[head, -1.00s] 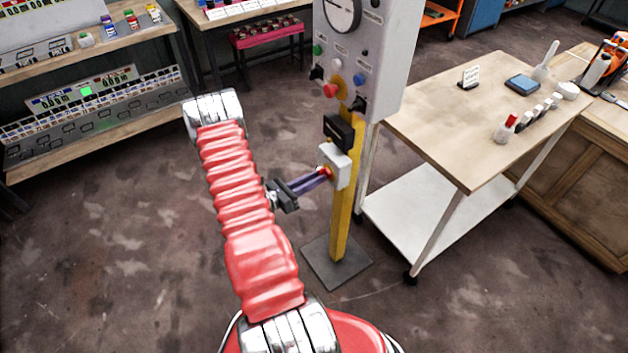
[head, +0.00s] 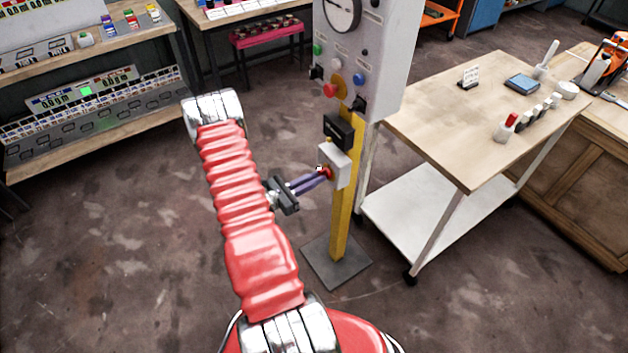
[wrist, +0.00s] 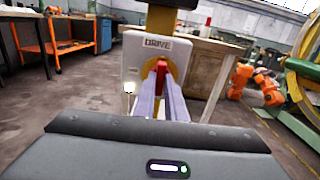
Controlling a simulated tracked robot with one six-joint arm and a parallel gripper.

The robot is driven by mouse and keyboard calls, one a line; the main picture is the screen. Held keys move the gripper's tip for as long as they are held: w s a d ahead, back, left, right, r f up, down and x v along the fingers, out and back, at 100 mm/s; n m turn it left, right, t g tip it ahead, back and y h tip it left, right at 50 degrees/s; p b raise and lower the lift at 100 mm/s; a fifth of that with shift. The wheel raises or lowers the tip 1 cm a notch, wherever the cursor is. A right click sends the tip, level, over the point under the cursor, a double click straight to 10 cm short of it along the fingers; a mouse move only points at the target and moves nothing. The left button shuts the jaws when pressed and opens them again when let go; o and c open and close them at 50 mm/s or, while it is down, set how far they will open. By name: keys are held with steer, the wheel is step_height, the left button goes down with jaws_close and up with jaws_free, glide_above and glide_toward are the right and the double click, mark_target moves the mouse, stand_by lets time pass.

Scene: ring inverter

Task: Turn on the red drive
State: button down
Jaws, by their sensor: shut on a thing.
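The drive switch box (head: 340,165) is a small white box on the yellow post, below a black box. In the wrist view the box (wrist: 147,43) carries the label "DRIVE". Its red handle (wrist: 161,76) stands in front of a yellow round plate (wrist: 174,72). My gripper (head: 322,174) reaches the box's front from the left. In the wrist view its two purple-grey fingers (wrist: 163,85) are shut on the red handle, one on each side. The fingertips hide part of the handle and plate.
The yellow post (head: 341,225) stands on a dark floor plate (head: 337,262). Above is a grey control panel (head: 370,60) with a gauge and buttons. A wooden-topped trolley (head: 450,130) stands close on the right. The floor left of the post is open.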

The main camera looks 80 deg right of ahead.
steer(key=shift+w+d, duration=0.1)
steer(key=c, duration=1.8)
jaws_free()
steer(key=v, duration=1.4)
steer(key=shift+f, duration=0.1)
